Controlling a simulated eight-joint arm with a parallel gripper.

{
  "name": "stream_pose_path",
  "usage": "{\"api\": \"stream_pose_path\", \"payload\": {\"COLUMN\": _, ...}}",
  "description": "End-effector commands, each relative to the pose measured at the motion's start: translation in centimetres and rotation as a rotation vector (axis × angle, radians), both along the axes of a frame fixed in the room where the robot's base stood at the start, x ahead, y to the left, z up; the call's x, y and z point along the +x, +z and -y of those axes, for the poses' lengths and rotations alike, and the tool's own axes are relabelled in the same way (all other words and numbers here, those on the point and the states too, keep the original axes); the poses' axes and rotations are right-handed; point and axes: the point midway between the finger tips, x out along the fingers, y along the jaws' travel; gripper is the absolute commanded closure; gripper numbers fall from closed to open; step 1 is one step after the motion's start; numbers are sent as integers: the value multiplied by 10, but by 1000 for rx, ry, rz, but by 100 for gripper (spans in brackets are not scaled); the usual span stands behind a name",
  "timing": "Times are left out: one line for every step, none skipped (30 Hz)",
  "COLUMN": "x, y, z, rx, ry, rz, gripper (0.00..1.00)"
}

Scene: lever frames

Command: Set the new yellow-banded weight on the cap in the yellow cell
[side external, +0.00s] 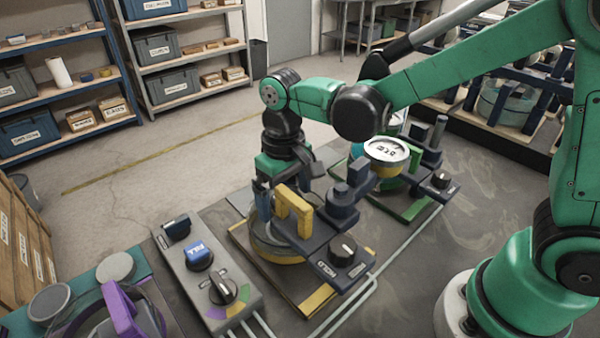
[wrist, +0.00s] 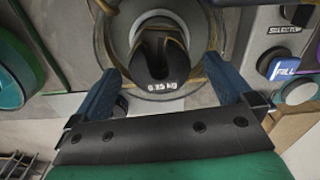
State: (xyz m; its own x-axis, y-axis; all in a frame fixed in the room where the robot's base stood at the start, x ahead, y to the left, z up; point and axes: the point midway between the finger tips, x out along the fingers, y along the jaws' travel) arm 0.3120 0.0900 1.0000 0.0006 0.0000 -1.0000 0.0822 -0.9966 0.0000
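My gripper (side external: 268,212) points down over the yellow cell (side external: 325,293), beside its yellow upright frame (side external: 293,210). In the wrist view, its two blue fingers (wrist: 164,70) are spread wide. Between and beyond them is a dark slotted weight (wrist: 158,62) with thin yellowish edging, marked "0.25 kg". It shows apart from both fingers, over a round grey disc (wrist: 124,22). The cap cannot be told apart from this disc. In the side view, the weight is hidden by my gripper and the yellow frame. A white-faced round piece (side external: 387,149) with a yellow band below stands to the right.
A grey control panel (side external: 212,275) with a blue FILL button (side external: 199,254) and a selector knob (side external: 223,290) lies left of the yellow cell. A purple-framed cell (side external: 122,310) is at lower left. A green cell (side external: 412,208) is behind at right. Dark lever posts stand close by.

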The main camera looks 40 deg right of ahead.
Motion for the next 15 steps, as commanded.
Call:
{"api": "stream_pose_path", "payload": {"x": 0, "y": 0, "z": 0, "rx": 0, "ry": 0, "rz": 0, "gripper": 0}}
{"api": "stream_pose_path", "payload": {"x": 0, "y": 1, "z": 0, "rx": 0, "ry": 0, "rz": 0, "gripper": 0}}
{"api": "stream_pose_path", "payload": {"x": 0, "y": 3, "z": 0, "rx": 0, "ry": 0, "rz": 0, "gripper": 0}}
{"api": "stream_pose_path", "payload": {"x": 0, "y": 5, "z": 0, "rx": 0, "ry": 0, "rz": 0, "gripper": 0}}
{"api": "stream_pose_path", "payload": {"x": 0, "y": 8, "z": 0, "rx": 0, "ry": 0, "rz": 0, "gripper": 0}}
{"api": "stream_pose_path", "payload": {"x": 0, "y": 12, "z": 0, "rx": 0, "ry": 0, "rz": 0, "gripper": 0}}
{"api": "stream_pose_path", "payload": {"x": 0, "y": 16, "z": 0, "rx": 0, "ry": 0, "rz": 0, "gripper": 0}}
{"api": "stream_pose_path", "payload": {"x": 0, "y": 20, "z": 0, "rx": 0, "ry": 0, "rz": 0, "gripper": 0}}
{"api": "stream_pose_path", "payload": {"x": 0, "y": 26, "z": 0, "rx": 0, "ry": 0, "rz": 0, "gripper": 0}}
{"api": "stream_pose_path", "payload": {"x": 0, "y": 30, "z": 0, "rx": 0, "ry": 0, "rz": 0, "gripper": 0}}
{"api": "stream_pose_path", "payload": {"x": 0, "y": 34, "z": 0, "rx": 0, "ry": 0, "rz": 0, "gripper": 0}}
{"api": "stream_pose_path", "payload": {"x": 0, "y": 39, "z": 0, "rx": 0, "ry": 0, "rz": 0, "gripper": 0}}
{"api": "stream_pose_path", "payload": {"x": 0, "y": 42, "z": 0, "rx": 0, "ry": 0, "rz": 0, "gripper": 0}}
{"api": "stream_pose_path", "payload": {"x": 0, "y": 45, "z": 0, "rx": 0, "ry": 0, "rz": 0, "gripper": 0}}
{"api": "stream_pose_path", "payload": {"x": 0, "y": 49, "z": 0, "rx": 0, "ry": 0, "rz": 0, "gripper": 0}}
